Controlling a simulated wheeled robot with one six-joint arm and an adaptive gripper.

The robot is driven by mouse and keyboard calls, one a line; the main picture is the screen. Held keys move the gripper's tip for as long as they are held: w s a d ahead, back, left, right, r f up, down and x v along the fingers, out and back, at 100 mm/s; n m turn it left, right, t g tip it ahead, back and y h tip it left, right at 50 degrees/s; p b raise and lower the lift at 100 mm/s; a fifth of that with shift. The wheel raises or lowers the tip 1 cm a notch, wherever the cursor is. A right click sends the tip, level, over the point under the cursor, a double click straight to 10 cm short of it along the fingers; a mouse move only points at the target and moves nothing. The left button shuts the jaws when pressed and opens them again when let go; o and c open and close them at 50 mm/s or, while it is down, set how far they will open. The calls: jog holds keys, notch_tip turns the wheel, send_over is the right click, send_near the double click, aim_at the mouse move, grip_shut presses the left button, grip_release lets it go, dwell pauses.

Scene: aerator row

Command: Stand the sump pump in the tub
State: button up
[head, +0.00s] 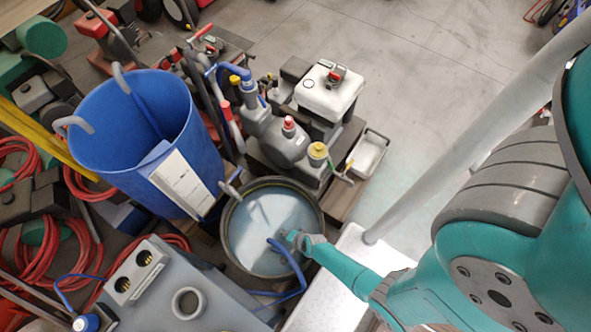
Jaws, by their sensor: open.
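The tub (224,232) is round with a dark rim and holds pale, shiny water, near the lower middle of the head view. My gripper (288,238) reaches in from the right over the tub's right part. Its jaws are open, and their tips are small and hard to make out. A blue hose (291,266) runs from beside my gripper over the tub's near rim and down to the left. I cannot clearly make out the sump pump; it may be hidden at the gripper or under the water.
A tall blue bin (196,150) with hooked handles stands behind the tub to the left. A grey engine-driven machine (285,145) stands close behind it. A grey cabinet (205,290) with sockets is in front. Red hoses (35,260) lie at left. Floor (440,60) is clear at upper right.

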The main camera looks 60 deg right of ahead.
jog(key=v, duration=0.9)
jog(key=shift+r, duration=0.15)
